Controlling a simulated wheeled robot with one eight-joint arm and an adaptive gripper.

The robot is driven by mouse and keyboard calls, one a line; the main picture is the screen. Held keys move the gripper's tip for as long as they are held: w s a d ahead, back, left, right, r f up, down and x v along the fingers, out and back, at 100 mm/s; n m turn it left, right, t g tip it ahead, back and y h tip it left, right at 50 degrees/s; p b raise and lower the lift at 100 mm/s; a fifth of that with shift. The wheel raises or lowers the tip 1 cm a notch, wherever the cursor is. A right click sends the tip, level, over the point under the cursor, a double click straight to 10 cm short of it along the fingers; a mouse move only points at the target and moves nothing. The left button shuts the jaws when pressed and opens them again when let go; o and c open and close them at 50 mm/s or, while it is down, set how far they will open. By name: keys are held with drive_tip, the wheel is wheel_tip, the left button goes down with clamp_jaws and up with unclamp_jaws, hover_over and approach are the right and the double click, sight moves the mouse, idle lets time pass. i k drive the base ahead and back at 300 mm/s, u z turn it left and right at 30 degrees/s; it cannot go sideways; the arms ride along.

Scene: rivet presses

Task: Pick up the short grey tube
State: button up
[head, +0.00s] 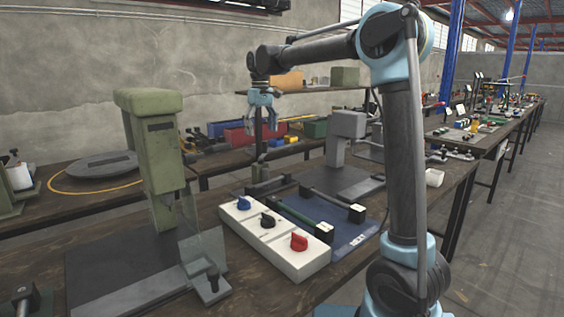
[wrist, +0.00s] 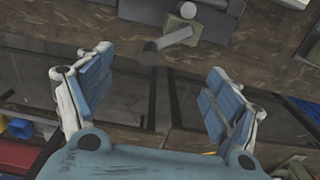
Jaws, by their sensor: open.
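My gripper (head: 262,122) is open and empty, raised above the benches in the head view. Its two blue-padded fingers also show wide apart in the wrist view (wrist: 158,85). A short light-grey cylindrical piece (wrist: 176,38) shows beyond the fingers on the wooden bench, with a dark round end or knob (wrist: 149,54) at its left. I cannot tell for sure whether it is the loose grey tube or part of a fixture. A pale, short cylinder (head: 434,177) lies at the right bench edge in the head view, behind my arm.
A green press (head: 152,140) with a clear guard stands at the front left. A white control box (head: 275,238) with blue, black and red knobs lies beside a blue mat (head: 345,238). A grey press (head: 347,125) stands behind. Red (head: 248,134) and green (head: 315,128) bins sit on the far bench.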

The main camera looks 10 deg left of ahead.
sight(249, 189)
drive_tip(key=k, duration=0.95)
